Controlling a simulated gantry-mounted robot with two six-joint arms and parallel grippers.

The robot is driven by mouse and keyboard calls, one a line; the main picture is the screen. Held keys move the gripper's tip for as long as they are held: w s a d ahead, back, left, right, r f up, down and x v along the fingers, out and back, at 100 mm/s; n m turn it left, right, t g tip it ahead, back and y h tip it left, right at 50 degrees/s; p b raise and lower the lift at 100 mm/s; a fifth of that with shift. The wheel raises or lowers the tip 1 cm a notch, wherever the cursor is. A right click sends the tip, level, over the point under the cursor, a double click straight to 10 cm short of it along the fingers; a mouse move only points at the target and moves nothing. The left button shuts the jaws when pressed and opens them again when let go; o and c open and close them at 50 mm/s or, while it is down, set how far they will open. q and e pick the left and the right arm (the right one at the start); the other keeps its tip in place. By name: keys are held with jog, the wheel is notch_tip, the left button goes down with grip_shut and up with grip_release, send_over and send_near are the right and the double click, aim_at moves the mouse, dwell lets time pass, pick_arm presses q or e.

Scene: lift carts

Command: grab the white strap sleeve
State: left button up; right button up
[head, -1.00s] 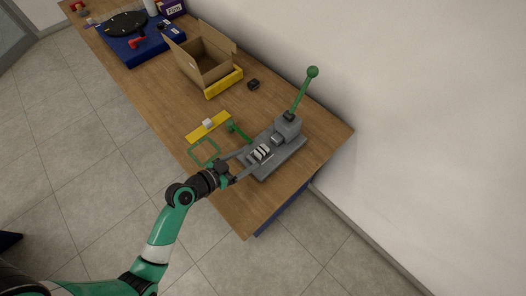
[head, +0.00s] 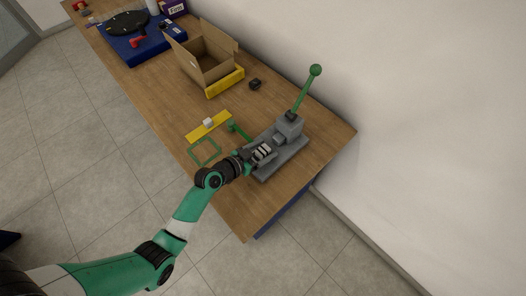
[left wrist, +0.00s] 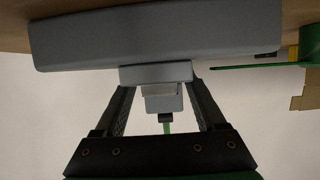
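A small white block (head: 208,122), which may be the strap sleeve, sits on a yellow strip (head: 222,117). Pale banded pieces (head: 265,150) lie on the grey lever fixture (head: 285,155); I cannot tell whether one is the sleeve. My left gripper (head: 254,154) is low at the fixture's left side, beside those bands and apart from the white block. In the left wrist view the left gripper's fingers (left wrist: 162,88) are spread, with a grey block (left wrist: 155,73) at their tips and a paler part (left wrist: 160,90) behind it. Contact is unclear. My right gripper is out of view.
The fixture's green-knobbed lever (head: 305,95) stands up. A green square outline (head: 205,152) lies on the table left of the arm. An open cardboard box (head: 205,62), a black piece (head: 255,84) and a blue tray (head: 135,52) are farther back. The table's front corner is clear.

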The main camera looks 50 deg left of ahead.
aim_at(264, 150)
pick_arm(q)
grip_shut()
jog(key=shift+r+p, duration=0.3)
jog(key=shift+r, duration=0.3)
notch_tip(264, 150, up, 3)
jog(key=shift+s+d+p, duration=0.1)
jog(key=shift+s+p, duration=0.05)
jog(key=shift+p, duration=0.65)
jog(key=s+d+r+p, duration=0.5)
jog(key=s+d+r, duration=0.3)
jog(key=s+r, duration=0.1)
jog(key=shift+s+d, duration=0.25)
jog(key=shift+s, duration=0.6)
